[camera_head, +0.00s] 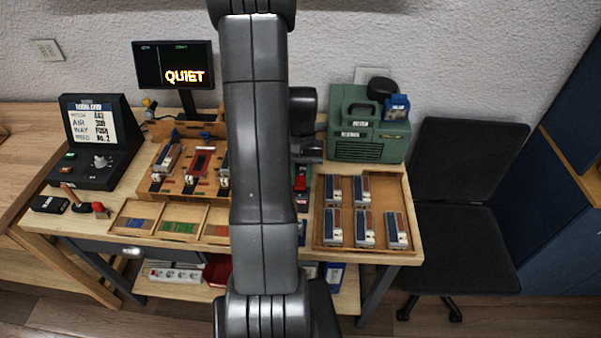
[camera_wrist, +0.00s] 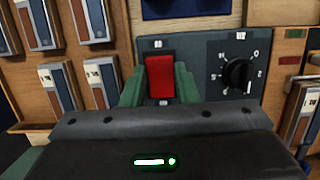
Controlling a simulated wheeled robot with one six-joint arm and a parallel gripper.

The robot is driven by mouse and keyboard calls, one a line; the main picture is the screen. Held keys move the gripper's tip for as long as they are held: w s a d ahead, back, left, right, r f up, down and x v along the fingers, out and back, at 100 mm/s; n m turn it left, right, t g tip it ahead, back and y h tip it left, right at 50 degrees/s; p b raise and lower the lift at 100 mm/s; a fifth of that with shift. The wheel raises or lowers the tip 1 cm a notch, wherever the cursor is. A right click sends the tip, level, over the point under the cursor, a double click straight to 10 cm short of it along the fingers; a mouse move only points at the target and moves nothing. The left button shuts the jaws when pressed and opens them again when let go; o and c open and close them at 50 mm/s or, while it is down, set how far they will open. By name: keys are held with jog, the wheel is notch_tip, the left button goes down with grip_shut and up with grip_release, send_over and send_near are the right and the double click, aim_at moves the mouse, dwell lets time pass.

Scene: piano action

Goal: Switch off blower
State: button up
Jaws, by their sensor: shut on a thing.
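In the wrist view a red rocker switch (camera_wrist: 160,78) sits on a grey control panel (camera_wrist: 210,64), beside a black dial knob (camera_wrist: 238,74). The green fingers of my gripper (camera_wrist: 159,88) flank the switch closely on both sides and are shut on it. The small labels around the switch are too blurred to read. A green boxy machine with a grille (camera_head: 358,148), perhaps the blower, stands at the back right of the bench in the head view. My arm hides much of the bench middle and most of the gripper there.
A monitor (camera_head: 174,65) reads "QUIET". A black console (camera_head: 97,142) stands at the left. A wooden tray (camera_head: 318,226) of several key-like blocks lies right of my arm. A black chair (camera_head: 467,207) stands right of the bench.

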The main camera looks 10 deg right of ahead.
aim_at(302, 176)
dwell(0.3)
jog(key=o, duration=1)
jog(key=b+v, duration=0.1)
jog(key=v, duration=1.3)
jog(key=shift+w+b, duration=0.2)
jog(key=shift+b, duration=0.1)
jog(key=shift+f, duration=0.15)
jog(key=p+x, duration=0.1)
jog(key=x, duration=1.3)
jog(key=shift+s, duration=0.15)
jog(key=shift+r+p, duration=0.25)
jog(key=shift+p, duration=0.05)
